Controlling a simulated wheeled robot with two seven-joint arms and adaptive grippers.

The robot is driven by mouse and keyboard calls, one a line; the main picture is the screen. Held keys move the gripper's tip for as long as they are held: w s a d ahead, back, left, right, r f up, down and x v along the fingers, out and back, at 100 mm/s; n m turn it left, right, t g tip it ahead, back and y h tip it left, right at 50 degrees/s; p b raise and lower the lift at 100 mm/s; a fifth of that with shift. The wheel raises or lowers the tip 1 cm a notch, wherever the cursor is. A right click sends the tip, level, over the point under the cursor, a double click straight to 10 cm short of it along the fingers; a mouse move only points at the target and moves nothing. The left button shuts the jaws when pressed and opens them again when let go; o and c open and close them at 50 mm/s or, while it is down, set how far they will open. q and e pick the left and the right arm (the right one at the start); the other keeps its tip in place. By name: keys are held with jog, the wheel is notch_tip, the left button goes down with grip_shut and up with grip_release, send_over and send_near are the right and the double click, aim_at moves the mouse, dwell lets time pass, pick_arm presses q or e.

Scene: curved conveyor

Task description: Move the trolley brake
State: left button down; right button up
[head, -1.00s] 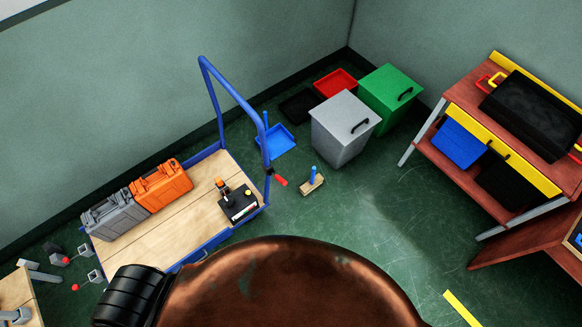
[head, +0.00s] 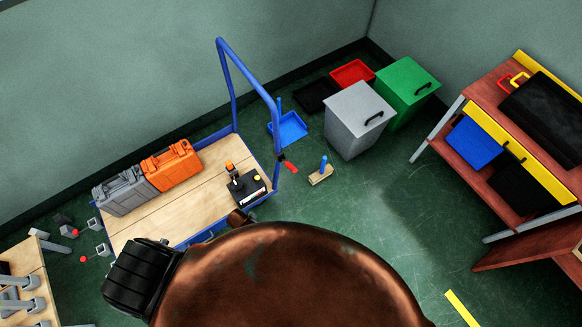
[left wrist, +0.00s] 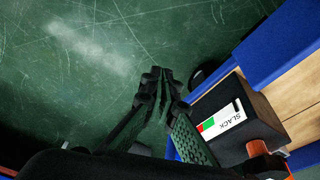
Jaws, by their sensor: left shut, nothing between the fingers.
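The trolley (head: 185,198) has a wooden deck, blue edging and a tall blue push handle. On its deck near the handle sits a black box (head: 247,192) with a lever (head: 230,170) that has an orange top. In the left wrist view this box (left wrist: 232,105) is large, with a white label reading SLACK and a green and red patch; the orange lever part (left wrist: 258,148) shows at its lower side. My left gripper (left wrist: 158,78) is shut and empty, beside the box and over the green floor, apart from the lever. My right gripper is not in view.
Grey (head: 125,190) and orange (head: 172,165) cases stand on the deck. A red-gripped item (head: 290,167) is near the handle post. Beyond are a blue tray (head: 287,130), grey bin (head: 358,120), green bin (head: 408,90) and workbench (head: 500,120).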

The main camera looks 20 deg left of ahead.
pick_arm(q)
jog(key=w+d+r+m+h, duration=0.2)
jog(key=w+d+r+m, duration=0.2)
jog(key=w+d+r, duration=0.95)
jog(key=w+d+r+m+g+b, duration=0.1)
jog(key=d+r+m, duration=0.25)
jog(key=r, duration=0.45)
jog(key=w+d+r+m+g, duration=0.1)
jog(key=w+d+r+m, duration=0.1)
jog(key=d+r, duration=0.35)
jog(key=w+a+r+y, duration=0.1)
jog(key=w+a+r, duration=0.1)
jog(key=a+r, duration=0.1)
jog(key=w+a+r+m+y, duration=0.1)
jog(key=w+a+r+y, duration=0.1)
jog(key=a+r, duration=0.1)
jog(key=w+a+r+g+y, duration=0.1)
jog(key=w+a+r, duration=0.2)
jog(key=a, duration=0.2)
jog(key=shift+m, duration=0.25)
jog(key=shift+w, duration=0.1)
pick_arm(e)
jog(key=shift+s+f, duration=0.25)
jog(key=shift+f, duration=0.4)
pick_arm(q)
jog(key=shift+f, duration=0.1)
